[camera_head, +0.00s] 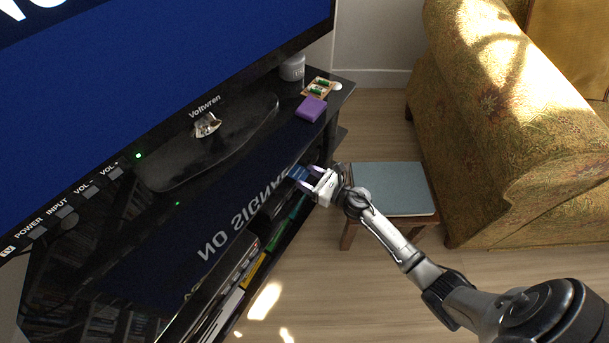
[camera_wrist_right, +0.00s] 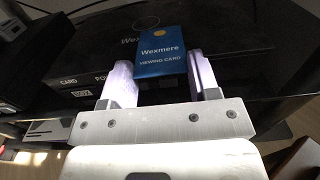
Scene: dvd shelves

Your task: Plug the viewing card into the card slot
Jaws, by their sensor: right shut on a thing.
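My right gripper (camera_head: 306,180) is at the front edge of the TV stand, shut on the blue viewing card (camera_head: 299,173). In the right wrist view the card (camera_wrist_right: 160,62) reads "Wexmere VIEWING CARD" and sits between the two pale fingers (camera_wrist_right: 163,82), its far end pointing away from me toward a black box. The card slot itself is not clearly visible, and I cannot tell whether the card touches the box. My left gripper is not in view.
A large TV (camera_head: 150,70) stands on the glossy black stand (camera_head: 205,215). A purple box (camera_head: 311,108), a small circuit board (camera_head: 318,87) and a grey canister (camera_head: 292,68) are at the stand's far end. A blue-topped stool (camera_head: 395,188) and patterned sofa (camera_head: 510,130) stand to the right.

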